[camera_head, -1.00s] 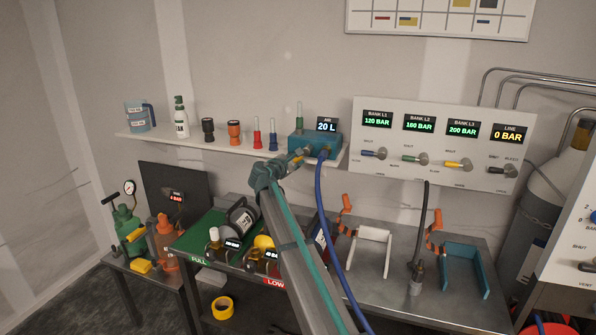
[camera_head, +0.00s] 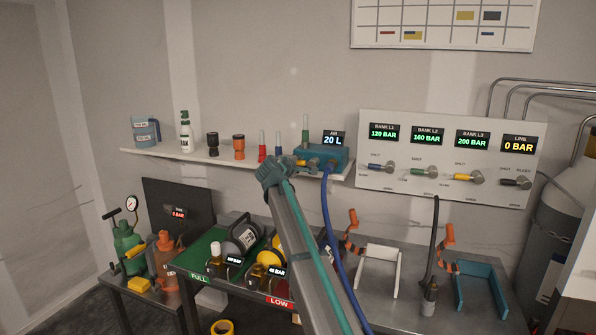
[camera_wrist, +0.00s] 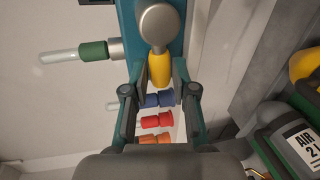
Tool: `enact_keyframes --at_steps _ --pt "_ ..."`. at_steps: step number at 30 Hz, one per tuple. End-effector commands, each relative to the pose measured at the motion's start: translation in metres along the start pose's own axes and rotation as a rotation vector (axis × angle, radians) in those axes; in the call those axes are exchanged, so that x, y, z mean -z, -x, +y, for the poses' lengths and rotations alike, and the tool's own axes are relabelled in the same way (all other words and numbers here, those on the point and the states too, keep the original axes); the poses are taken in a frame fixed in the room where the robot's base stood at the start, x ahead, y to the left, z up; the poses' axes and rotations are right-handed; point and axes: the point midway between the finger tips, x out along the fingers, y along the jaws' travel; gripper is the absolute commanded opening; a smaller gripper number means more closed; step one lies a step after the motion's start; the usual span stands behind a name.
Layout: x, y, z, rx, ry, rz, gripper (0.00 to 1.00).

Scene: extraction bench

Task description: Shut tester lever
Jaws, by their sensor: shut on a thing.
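In the head view the lever (camera_head: 301,163) is small and partly hidden by my gripper (camera_head: 287,166). My gripper (camera_wrist: 159,76) is shut on the yellow lever, one finger on each side. A green-collared clear tube (camera_wrist: 92,51) stands on the tester. A blue hose (camera_head: 326,205) hangs from the tester's front.
Blue, red and orange fittings (camera_wrist: 152,120) line the shelf (camera_head: 225,156) beside the tester. A valve panel (camera_head: 447,158) is on the wall at right. Cylinders lie on a green mat (camera_head: 207,245) below my arm. A green pump (camera_head: 127,243) stands at left.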

Motion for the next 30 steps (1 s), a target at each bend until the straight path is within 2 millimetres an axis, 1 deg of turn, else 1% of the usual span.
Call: enact_keyframes --at_steps 6,17,18,22,23,30 --pt "-0.0002 0.0004 0.0023 -0.001 -0.039 0.008 0.0" --pt "-0.0001 0.0005 0.0031 -0.001 -0.044 0.01 0.0" --pt "-0.0001 0.0005 0.0031 -0.001 -0.044 0.01 0.28" --pt "-0.0002 0.0005 0.003 -0.001 -0.043 0.009 0.5" --pt "-0.0002 0.0004 0.0029 -0.001 -0.043 0.009 0.52" --pt "-0.0004 0.0005 0.0023 0.0 -0.041 0.008 0.52"
